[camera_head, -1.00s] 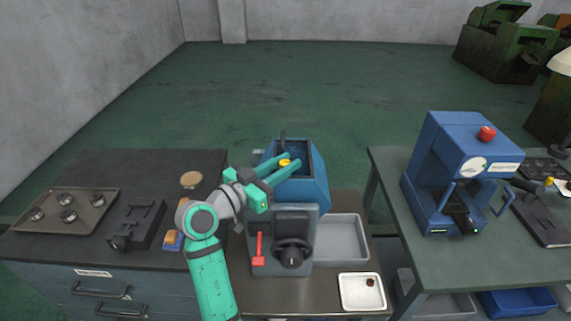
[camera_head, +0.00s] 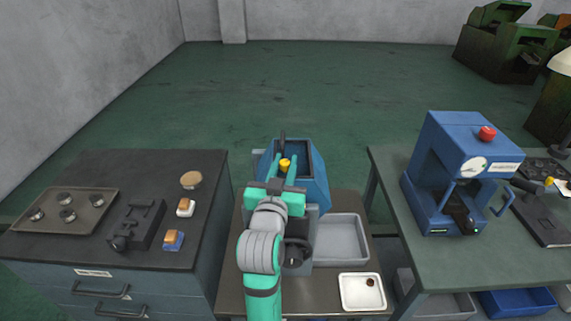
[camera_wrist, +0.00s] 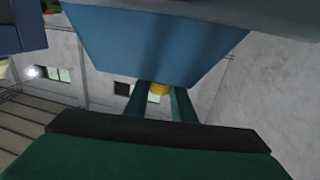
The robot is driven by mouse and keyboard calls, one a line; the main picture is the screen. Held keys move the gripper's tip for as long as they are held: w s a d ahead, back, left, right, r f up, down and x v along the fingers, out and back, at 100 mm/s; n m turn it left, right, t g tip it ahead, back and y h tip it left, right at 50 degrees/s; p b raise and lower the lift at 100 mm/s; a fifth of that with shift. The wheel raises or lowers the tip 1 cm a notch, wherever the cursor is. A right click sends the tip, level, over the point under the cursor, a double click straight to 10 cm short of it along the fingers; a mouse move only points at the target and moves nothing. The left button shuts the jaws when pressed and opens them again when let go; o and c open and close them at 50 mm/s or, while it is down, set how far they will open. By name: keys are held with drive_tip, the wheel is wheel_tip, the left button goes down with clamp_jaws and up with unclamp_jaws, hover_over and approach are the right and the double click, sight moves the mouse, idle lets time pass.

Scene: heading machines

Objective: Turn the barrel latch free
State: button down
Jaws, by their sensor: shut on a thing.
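The blue heading machine (camera_head: 318,185) stands on the middle bench, with an open-topped blue box and a dark upright post at its back. A yellow knob (camera_head: 285,162), which looks like the barrel latch, sits at the box's near side. My gripper (camera_head: 283,166) reaches in from the front, its green fingers on either side of the knob and shut on it. In the wrist view the yellow knob (camera_wrist: 159,88) shows between the two fingers, below a blue sloped wall (camera_wrist: 160,45). My arm hides much of the machine's front. The latch's turn angle cannot be told.
A grey tray (camera_head: 363,240) and a white dish (camera_head: 346,291) lie right of the machine. The left bench (camera_head: 140,165) holds a tray of round parts, a dark fixture and small blocks. A blue press (camera_head: 440,150) stands on the right bench.

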drive_tip(key=n+y, duration=0.2)
drive_tip(key=y, duration=0.1)
drive_tip(key=n+y, duration=0.2)
drive_tip(key=y, duration=0.1)
drive_tip(key=n+g+y, duration=0.1)
drive_tip(key=n+y, duration=0.1)
drive_tip(key=y, duration=0.1)
drive_tip(key=shift+d+y, duration=0.25)
drive_tip(key=shift+y, duration=0.15)
drive_tip(key=shift+a+n+g+y, duration=0.2)
drive_tip(key=shift+n+g+y, duration=1.9)
drive_tip(key=shift+y, duration=0.7)
drive_tip(key=shift+n, duration=0.4)
drive_tip(key=c, duration=1.5)
unclamp_jaws()
drive_tip(key=shift+f, duration=0.1)
drive_tip(key=shift+s+d, duration=0.1)
drive_tip(key=v, duration=1)
drive_tip(key=shift+s+d, duration=0.15)
drive_tip(key=shift+d, duration=0.05)
